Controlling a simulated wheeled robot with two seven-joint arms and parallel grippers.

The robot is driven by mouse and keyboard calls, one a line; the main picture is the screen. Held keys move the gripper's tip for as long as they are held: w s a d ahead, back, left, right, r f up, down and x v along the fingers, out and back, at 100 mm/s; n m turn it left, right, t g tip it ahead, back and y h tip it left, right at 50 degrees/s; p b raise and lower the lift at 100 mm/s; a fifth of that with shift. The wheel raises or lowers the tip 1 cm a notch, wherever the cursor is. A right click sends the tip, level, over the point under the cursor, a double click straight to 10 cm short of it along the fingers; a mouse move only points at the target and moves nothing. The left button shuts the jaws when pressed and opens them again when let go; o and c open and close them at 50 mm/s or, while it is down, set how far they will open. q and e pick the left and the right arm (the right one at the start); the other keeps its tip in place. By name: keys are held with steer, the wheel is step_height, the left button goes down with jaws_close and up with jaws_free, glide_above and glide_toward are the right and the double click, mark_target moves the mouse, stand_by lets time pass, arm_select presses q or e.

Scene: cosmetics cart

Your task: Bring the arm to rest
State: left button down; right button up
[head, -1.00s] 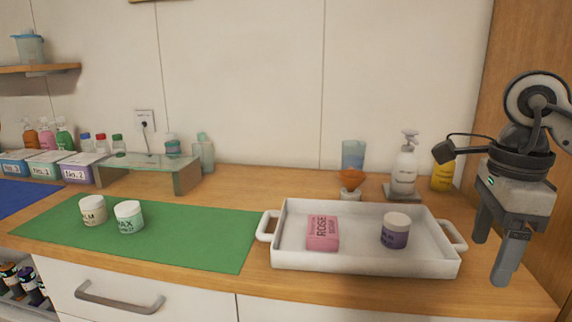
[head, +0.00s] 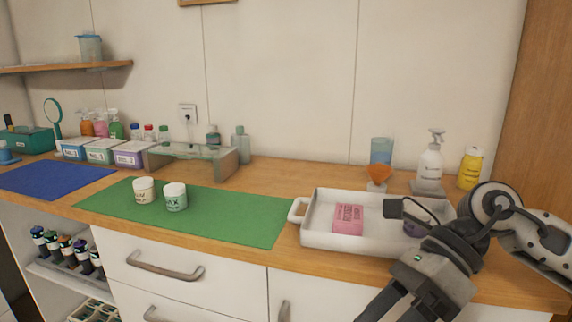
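My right gripper (head: 392,312) is in front of the counter at the lower right, pointing down and left. Its two fingers look apart with nothing between them; the tips are cut off by the bottom edge. My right arm passes in front of the white tray (head: 313,234). The tray holds a pink rose soap box (head: 348,219) and a purple jar (head: 411,229) mostly hidden behind the gripper. My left gripper is not in view.
Two white-lidded jars, one cream (head: 144,190) and one mint (head: 175,197), stand on the green mat (head: 240,215). Drawers (head: 190,265) are below.

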steer(key=s+a+r+m+t+y, duration=0.1)
steer(key=a+r+m+y, duration=0.3)
steer(key=a+m+y, duration=0.55)
steer(key=w+d+f+m+t+h, duration=0.1)
steer(key=w+d+f+m+t, duration=0.15)
steer(key=m+t, duration=0.7)
steer(key=w+d+f+m+t+h, duration=0.1)
steer(key=w+f+m+t, duration=0.25)
steer(key=m+t, duration=0.65)
steer(key=d+f+m+h, duration=0.5)
steer(key=f+m+h, duration=0.4)
steer(key=f+m, duration=0.25)
arm_select(q)
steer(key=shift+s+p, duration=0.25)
steer(key=shift+p, duration=0.05)
arm_select(e)
steer(key=s+d+f+m+g+h, duration=0.3)
steer(key=s+f+m+g, duration=0.3)
steer(key=s+f, duration=0.4)
step_height(320, 180, down, 4)
steer(key=shift+d+r+m+h, duration=0.15)
steer(key=shift+r+m+h, duration=0.05)
steer(key=shift+m+h, duration=0.5)
